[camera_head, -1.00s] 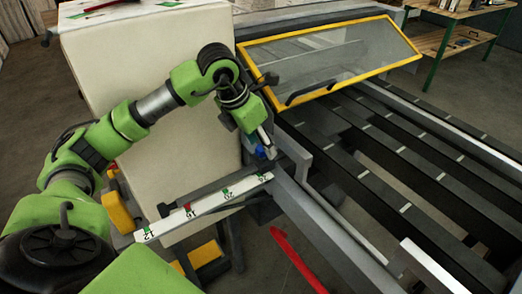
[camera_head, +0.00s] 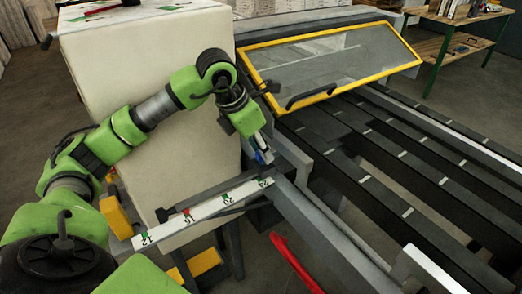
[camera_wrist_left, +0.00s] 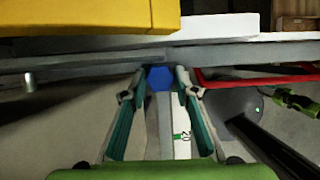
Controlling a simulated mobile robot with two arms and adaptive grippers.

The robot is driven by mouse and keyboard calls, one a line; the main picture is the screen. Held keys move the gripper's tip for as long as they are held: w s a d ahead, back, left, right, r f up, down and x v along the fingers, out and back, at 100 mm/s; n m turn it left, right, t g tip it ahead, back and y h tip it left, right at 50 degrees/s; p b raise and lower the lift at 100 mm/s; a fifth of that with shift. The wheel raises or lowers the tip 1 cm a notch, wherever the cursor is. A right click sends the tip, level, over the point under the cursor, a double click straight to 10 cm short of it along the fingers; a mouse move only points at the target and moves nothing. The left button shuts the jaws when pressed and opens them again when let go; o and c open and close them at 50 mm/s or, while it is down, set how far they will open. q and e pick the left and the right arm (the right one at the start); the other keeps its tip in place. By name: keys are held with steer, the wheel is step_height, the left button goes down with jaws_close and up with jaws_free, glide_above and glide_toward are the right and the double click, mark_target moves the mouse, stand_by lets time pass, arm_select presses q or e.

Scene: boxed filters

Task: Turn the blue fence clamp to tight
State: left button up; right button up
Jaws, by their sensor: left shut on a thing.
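The blue fence clamp (camera_head: 260,157) is a small blue knob at the far end of the white ruler, beside the grey rail. In the left wrist view the blue clamp (camera_wrist_left: 159,78) shows as a blue block between the fingertips. My left gripper (camera_head: 266,153) reaches down to it from above and is shut on it; in the left wrist view the two teal-lined fingers (camera_wrist_left: 159,92) stand on either side of it. The fingers partly hide the clamp in the head view. My right gripper is not in view.
The white ruler (camera_head: 215,205) with green and red marks runs along the fence. A yellow-framed clear guard (camera_head: 330,62) stands over dark slats (camera_head: 375,150). A large pale box (camera_head: 150,60) stands behind my left arm. A red bar (camera_head: 295,262) lies low at the front.

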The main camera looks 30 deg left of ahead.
arm_select(q)
steer(key=o, duration=1.1)
steer(key=v, duration=1.2)
